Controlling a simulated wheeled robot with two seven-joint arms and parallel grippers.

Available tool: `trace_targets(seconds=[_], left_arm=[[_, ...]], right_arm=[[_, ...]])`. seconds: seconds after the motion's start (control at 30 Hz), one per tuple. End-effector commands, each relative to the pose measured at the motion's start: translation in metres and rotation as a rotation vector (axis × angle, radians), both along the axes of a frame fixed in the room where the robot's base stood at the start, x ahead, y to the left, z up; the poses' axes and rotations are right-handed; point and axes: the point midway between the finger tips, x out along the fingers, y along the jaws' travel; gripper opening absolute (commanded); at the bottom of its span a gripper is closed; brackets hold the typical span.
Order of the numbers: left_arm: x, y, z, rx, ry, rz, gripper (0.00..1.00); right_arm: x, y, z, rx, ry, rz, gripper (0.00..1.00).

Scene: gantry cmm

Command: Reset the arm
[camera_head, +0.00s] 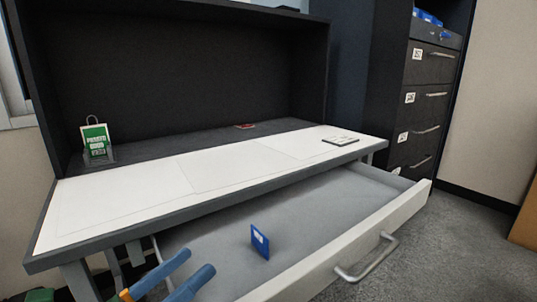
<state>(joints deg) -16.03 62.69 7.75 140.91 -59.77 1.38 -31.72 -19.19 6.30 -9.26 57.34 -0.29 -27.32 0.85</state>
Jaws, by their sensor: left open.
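My left gripper (199,262) shows at the bottom left, with two blue fingers spread apart and nothing between them. It is at the left end of an open drawer (330,205) below a desk. A small blue box or card (260,242) with a white patch stands in the drawer, to the right of the fingertips and apart from them. My right gripper is not in view.
The white desk top (215,172) overhangs the drawer. A green-and-white card (96,138) stands on its left, a flat pad (341,140) lies on its right, and a small red item (244,126) lies at the back. The drawer handle (367,260) juts forward. A dark cabinet (424,95) stands right.

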Motion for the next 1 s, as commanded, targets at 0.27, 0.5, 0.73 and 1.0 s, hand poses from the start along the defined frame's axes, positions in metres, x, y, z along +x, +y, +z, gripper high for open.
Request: trace_targets(seconds=[0.27, 0.5, 0.73, 1.0], left_arm=[[0.032, 0.080, -0.021, -0.713, 0.299, 0.284, 1.00], [0.025, 0.146, -0.134, -1.403, 0.673, 0.662, 1.00], [-0.051, 0.125, -0.276, -1.959, 1.118, 1.141, 1.00], [-0.146, 0.043, -0.330, 2.203, -1.543, -1.612, 1.00]], right_arm=[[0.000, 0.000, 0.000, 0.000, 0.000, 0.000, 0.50], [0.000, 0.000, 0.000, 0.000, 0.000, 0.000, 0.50], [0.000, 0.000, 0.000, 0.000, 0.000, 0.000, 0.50], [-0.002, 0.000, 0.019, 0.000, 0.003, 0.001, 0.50]])
